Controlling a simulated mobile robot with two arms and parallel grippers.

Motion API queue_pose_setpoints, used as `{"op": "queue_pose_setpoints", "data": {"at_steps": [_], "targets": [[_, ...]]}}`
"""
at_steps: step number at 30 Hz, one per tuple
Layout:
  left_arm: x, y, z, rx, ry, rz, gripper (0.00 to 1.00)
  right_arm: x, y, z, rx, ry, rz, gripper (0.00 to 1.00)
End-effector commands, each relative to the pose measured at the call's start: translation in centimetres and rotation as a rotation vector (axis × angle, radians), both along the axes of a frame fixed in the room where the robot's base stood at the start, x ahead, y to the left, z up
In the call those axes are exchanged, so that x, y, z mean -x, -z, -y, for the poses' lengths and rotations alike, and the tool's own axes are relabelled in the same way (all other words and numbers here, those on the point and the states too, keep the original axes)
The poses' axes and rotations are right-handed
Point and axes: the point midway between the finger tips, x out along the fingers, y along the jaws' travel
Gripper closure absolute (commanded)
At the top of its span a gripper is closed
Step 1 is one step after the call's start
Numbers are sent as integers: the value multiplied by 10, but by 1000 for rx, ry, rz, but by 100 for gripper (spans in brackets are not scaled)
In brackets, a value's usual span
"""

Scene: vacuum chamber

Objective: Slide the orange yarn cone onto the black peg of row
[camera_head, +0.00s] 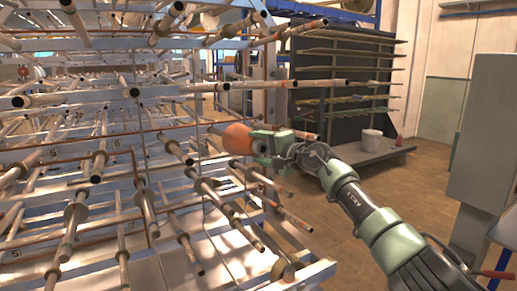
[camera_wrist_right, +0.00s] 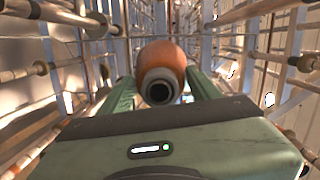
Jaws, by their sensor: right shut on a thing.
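The orange yarn cone (camera_head: 236,138) is in my right gripper (camera_head: 258,143), in front of the peg rack's right side. In the right wrist view the cone (camera_wrist_right: 162,60) sits between the two green fingers of the right gripper (camera_wrist_right: 160,76), its grey end with a dark hole facing the camera. A peg tip (camera_head: 214,130) shows just left of the cone in the head view; I cannot tell whether they touch. Many rack pegs have dark ends, and I cannot tell which is the task's black peg. My left gripper is not in view.
The metal rack (camera_head: 75,139) with many protruding rods fills the left, with rods close around the cone. A dark shelf stand (camera_head: 345,75) with a white bucket (camera_head: 371,140) stands behind. A grey cabinet (camera_head: 487,130) is at right. Brown floor (camera_head: 400,185) is open between.

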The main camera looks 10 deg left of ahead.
Motion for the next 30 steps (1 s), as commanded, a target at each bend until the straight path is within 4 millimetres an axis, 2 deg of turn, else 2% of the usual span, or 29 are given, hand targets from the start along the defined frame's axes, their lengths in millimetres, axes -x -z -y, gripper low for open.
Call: {"op": "queue_pose_setpoints", "data": {"at_steps": [9,10,12,13,24,30], "targets": [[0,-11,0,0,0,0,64,-8,-4,-7,-5,0,2,100],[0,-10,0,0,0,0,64,-9,-3,-7,-5,1,2,35],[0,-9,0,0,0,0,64,-9,-2,-6,-4,0,4,16],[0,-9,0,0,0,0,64,-9,-2,-6,-3,1,3,13],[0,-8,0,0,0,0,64,-8,1,-4,1,1,1,13],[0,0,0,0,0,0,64,-3,-2,6,1,4,9,13]]}}
